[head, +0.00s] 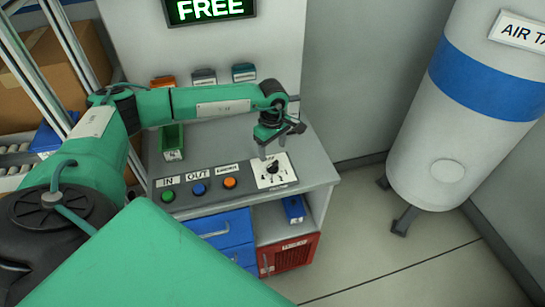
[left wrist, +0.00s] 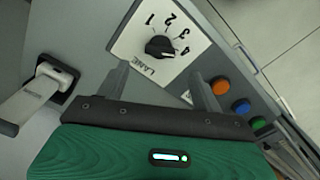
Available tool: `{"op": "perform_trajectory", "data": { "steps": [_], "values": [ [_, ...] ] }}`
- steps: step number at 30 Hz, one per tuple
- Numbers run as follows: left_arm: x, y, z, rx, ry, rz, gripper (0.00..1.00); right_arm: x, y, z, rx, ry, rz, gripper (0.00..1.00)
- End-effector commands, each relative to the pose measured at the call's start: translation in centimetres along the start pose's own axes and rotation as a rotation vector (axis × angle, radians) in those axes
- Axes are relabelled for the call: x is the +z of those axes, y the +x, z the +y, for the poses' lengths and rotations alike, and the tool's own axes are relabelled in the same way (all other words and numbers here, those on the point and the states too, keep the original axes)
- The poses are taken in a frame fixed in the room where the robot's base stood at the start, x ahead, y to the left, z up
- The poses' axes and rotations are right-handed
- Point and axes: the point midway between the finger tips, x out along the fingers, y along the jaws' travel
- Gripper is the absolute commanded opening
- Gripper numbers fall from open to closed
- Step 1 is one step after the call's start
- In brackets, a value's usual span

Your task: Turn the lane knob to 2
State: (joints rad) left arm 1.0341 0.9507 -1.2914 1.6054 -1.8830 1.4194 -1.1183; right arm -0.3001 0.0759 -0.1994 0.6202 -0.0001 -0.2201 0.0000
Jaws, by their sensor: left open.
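The lane knob (head: 272,168) is a small black knob on a white dial plate on the right part of the grey console top. In the left wrist view the knob (left wrist: 158,46) sits amid the numbers 1 to 4 on the plate marked LANE (left wrist: 128,45). My left gripper (head: 272,148) hangs just above the knob, fingers down. In the left wrist view its two fingers (left wrist: 163,82) are spread, with nothing between them. They look apart from the knob. My right gripper is not in view.
Green (head: 168,196), blue (head: 199,189) and orange (head: 230,183) buttons sit left of the dial. A sign reading FREE (head: 210,8) is above. A white-and-blue air tank (head: 470,110) stands right, with clear floor before it.

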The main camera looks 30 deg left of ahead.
Motion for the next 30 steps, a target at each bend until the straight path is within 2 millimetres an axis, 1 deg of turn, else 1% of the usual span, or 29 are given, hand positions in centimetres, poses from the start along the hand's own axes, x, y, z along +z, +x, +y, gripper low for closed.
{"op": "perform_trajectory", "data": {
  "steps": [1, 6, 9, 15, 23, 27, 30],
  "values": [
    [0.1, 0.8, -0.1, -0.005, -0.001, -0.001, 0.67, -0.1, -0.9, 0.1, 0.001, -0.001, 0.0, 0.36],
    [0.1, 4.0, -0.1, -0.002, 0.001, -0.001, 0.67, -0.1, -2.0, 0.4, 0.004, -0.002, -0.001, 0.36],
    [0.1, 5.3, 0.0, -0.002, 0.0, -0.002, 0.67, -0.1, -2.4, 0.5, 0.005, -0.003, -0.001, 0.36],
    [0.1, 6.7, 0.0, 0.001, 0.0, -0.001, 0.67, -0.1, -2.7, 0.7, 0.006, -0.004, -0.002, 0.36],
    [0.1, 6.8, 0.0, 0.001, 0.0, -0.002, 0.67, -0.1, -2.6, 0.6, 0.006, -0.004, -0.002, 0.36],
    [0.1, 6.8, 0.0, 0.001, 0.0, -0.002, 0.4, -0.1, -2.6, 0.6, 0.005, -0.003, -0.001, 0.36],
    [0.1, 6.8, 0.0, 0.001, 0.0, -0.002, 0.23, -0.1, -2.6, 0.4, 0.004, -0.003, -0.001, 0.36]
  ]
}}
